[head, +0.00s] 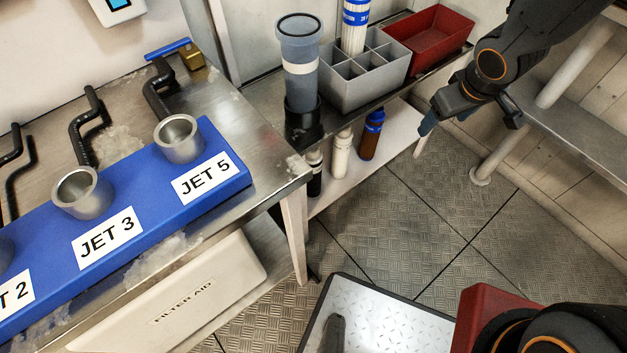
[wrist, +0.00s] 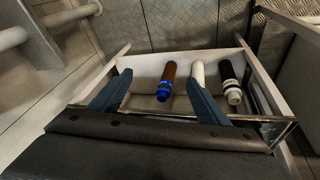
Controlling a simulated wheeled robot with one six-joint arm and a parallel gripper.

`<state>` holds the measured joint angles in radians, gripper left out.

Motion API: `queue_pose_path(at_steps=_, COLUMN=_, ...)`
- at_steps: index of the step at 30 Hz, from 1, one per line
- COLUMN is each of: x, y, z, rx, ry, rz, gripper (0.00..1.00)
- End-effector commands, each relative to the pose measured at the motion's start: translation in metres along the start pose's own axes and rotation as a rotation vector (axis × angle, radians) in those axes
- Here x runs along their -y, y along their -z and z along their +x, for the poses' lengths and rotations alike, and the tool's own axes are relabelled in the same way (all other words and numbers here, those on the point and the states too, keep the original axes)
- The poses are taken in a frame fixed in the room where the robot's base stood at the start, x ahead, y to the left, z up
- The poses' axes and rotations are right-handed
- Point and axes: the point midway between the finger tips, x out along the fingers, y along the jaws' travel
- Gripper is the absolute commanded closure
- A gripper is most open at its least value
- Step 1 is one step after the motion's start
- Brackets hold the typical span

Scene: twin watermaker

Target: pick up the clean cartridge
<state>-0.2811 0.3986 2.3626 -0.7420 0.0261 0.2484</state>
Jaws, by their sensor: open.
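A white pleated cartridge (head: 354,28) with blue bands stands upright in the grey divided bin (head: 372,92) on the back bench in the head view. Its top is cut off by the frame edge, and its lower end is hidden in the bin. It does not show in the wrist view. My gripper (head: 428,122) is at the right of that bench, lower than the bin and apart from it. In the wrist view my gripper (wrist: 158,78) has its blue fingers spread, with nothing held between them. The lower shelf lies beyond them.
A brown bottle with a blue cap (head: 372,135), a white bottle (head: 341,153) and a black one (head: 314,172) stand on the lower shelf. A clear housing (head: 300,78) stands left of the bin, a red bin (head: 430,40) right. The floor (head: 410,225) ahead is clear.

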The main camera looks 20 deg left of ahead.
Motion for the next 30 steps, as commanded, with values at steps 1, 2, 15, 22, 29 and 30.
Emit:
queue_pose_path(at_steps=1, x=0.015, y=0.01, z=0.036, rx=-0.023, ry=0.025, rz=-0.061, gripper=0.31)
queue_pose_path(at_steps=2, x=0.023, y=0.016, z=0.05, rx=-0.039, ry=0.039, rz=-0.096, gripper=0.31)
queue_pose_path(at_steps=15, x=0.186, y=0.056, z=0.221, rx=-0.213, ry=0.364, rz=-0.571, gripper=0.31)
queue_pose_path(at_steps=22, x=0.24, y=0.057, z=0.257, rx=-0.289, ry=0.501, rz=-0.721, gripper=0.31)
queue_pose_path(at_steps=29, x=0.262, y=0.056, z=0.268, rx=-0.322, ry=0.557, rz=-0.778, gripper=0.31)
queue_pose_path(at_steps=30, x=0.265, y=0.056, z=0.27, rx=-0.323, ry=0.559, rz=-0.78, gripper=0.31)
